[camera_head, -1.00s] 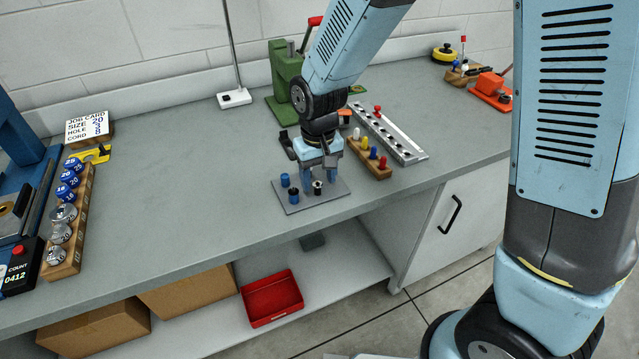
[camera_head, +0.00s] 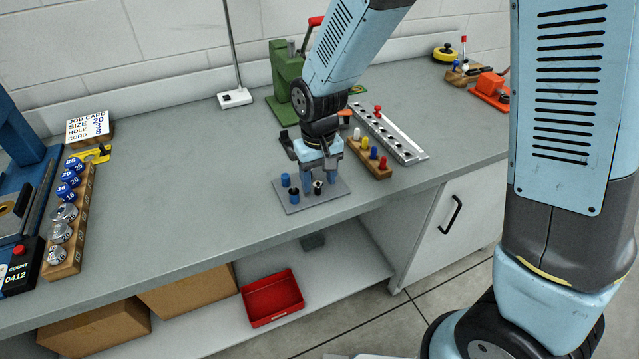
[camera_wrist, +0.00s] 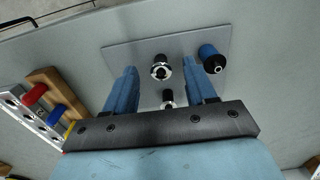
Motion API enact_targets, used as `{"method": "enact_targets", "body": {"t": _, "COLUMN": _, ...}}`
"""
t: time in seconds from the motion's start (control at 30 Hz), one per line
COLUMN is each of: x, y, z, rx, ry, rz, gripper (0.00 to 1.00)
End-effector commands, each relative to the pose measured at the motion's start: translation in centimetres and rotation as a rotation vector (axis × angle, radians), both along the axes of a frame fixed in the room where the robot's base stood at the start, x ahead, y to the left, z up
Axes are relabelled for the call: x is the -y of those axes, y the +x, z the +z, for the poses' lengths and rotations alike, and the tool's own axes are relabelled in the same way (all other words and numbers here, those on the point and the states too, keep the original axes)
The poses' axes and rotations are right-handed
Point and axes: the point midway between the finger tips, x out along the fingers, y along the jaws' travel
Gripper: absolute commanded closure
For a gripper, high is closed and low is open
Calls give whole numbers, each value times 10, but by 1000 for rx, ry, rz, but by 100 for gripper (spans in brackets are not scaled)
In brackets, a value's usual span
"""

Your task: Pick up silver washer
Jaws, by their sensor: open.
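A silver washer (camera_wrist: 161,74) shows in the wrist view as a bright ring around a black post on a grey plate (camera_wrist: 118,56). A second black post with a silver part (camera_wrist: 168,97) stands nearer my gripper's palm. In the head view the plate (camera_head: 338,187) lies near the bench's front edge, with a dark, silver-edged piece (camera_head: 317,188) at my fingers. My gripper (camera_head: 319,182) points down over the plate, open. In the wrist view its two blue fingers (camera_wrist: 160,69) stand on either side of the washer's post, with a visible gap on each side.
A blue cylinder (camera_wrist: 209,57) stands close outside one finger. Wooden block with coloured pegs (camera_head: 370,160) and metal rail (camera_head: 390,135) lie right of the plate. A green press (camera_head: 287,75) stands behind. A rack of blue and silver discs (camera_head: 70,215) is far left. Bench between is clear.

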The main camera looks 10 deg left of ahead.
Motion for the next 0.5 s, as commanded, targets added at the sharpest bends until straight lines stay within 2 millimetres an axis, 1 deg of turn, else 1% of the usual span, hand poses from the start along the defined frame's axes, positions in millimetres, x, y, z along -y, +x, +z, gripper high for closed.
{"method": "enact_targets", "body": {"t": 0.03, "x": 0, "y": 0, "z": 0, "rx": 0, "ry": 0, "rz": 0, "gripper": 46}}
{"method": "enact_targets", "body": {"t": 0.07, "x": 0, "y": 0, "z": 0, "rx": 0, "ry": 0, "rz": 0, "gripper": 49}}
{"method": "enact_targets", "body": {"t": 0.5, "x": 0, "y": 0, "z": 0, "rx": 0, "ry": 0, "rz": -1, "gripper": 91}}
